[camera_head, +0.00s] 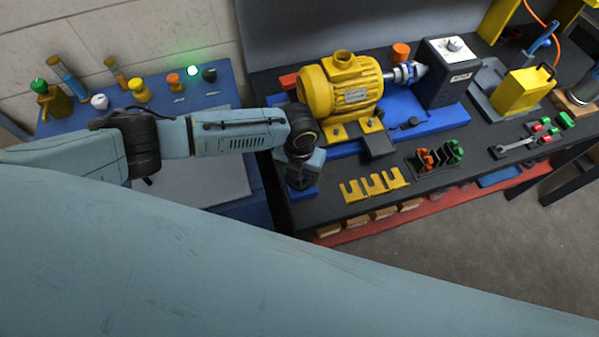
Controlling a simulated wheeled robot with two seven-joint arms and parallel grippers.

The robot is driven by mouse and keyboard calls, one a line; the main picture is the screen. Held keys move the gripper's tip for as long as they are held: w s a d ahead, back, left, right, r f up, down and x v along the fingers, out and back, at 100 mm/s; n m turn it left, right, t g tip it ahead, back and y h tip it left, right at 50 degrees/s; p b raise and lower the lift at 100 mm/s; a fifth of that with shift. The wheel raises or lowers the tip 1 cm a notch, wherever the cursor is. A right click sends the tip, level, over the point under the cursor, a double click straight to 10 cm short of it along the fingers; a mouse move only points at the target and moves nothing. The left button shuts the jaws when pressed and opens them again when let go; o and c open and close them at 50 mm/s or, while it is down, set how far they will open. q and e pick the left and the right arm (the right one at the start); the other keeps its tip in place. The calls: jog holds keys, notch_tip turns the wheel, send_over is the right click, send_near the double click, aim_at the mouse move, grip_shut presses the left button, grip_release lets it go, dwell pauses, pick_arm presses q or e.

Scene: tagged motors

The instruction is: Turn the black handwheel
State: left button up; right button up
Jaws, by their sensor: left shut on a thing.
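My left arm comes in from the left, and its gripper (301,174) points down at the front left corner of the dark bench. It is shut on the black handwheel (299,183), which shows as a dark round shape low at the gripper, above a small blue base (303,194). The gripper and wrist cover most of the wheel, and the fingertips are hard to make out. My right gripper is not in view.
A yellow motor (342,88) on a blue plate stands just right of my left wrist. Yellow slotted brackets (374,186) lie right of the gripper. A black box (447,73) stands farther right. A blue table (225,94) with coloured knobs and a green lamp (193,70) is at left.

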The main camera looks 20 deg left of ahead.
pick_arm(q)
jog(key=m+b, duration=0.1)
jog(key=m, duration=0.3)
jog(key=shift+m, duration=0.3)
jog(key=m+b, duration=0.1)
jog(key=m, duration=0.1)
jog(key=shift+w+m+b, duration=0.1)
jog(key=shift+m+b, duration=0.2)
jog(key=shift+m, duration=0.1)
jog(key=shift+f+m+b, duration=0.1)
jog(key=shift+m+b, duration=0.6)
jog(key=shift+b, duration=0.05)
jog(key=m+b, duration=0.2)
jog(key=b, duration=0.1)
jog(key=shift+m, duration=0.3)
jog(key=o, duration=1)
jog(key=shift+c, duration=0.2)
